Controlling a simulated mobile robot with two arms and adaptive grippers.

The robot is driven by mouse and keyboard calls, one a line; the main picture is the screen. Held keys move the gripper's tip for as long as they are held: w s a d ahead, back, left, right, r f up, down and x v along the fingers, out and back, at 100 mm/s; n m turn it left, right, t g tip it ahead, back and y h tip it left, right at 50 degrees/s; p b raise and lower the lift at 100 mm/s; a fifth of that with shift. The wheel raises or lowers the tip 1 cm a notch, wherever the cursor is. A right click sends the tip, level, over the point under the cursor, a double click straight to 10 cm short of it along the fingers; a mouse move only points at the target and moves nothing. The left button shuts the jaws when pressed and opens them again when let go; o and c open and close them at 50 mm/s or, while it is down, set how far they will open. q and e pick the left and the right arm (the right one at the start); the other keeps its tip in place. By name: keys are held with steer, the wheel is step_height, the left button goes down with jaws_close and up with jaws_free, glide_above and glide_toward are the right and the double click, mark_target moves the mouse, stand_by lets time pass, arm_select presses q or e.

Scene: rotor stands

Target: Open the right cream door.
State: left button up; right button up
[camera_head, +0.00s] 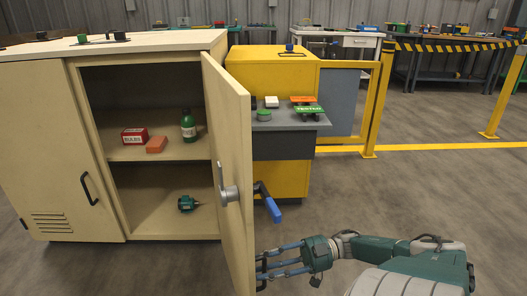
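The right cream door (236,150) of the cream cabinet (140,48) stands wide open, swung out toward me. A silver latch (228,194) sits on its side facing the shelves. My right gripper (263,268) is at the door's outer face, low down, with its blue-grey fingers reaching to a dark handle (261,264) there. The fingertips are small and partly hidden by the door edge, so I cannot tell whether they are closed on the handle. My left gripper is not in view.
Inside the cabinet are a red box (134,136), an orange block (157,145), a green bottle (188,127) and a small green motor (187,203). The left cream door (45,150) is shut. A yellow machine (275,75) with a blue-handled crank (271,207) stands behind the open door.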

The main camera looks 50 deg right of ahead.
steer(key=shift+r, duration=0.1)
steer(key=v, duration=1.2)
stand_by(0.5)
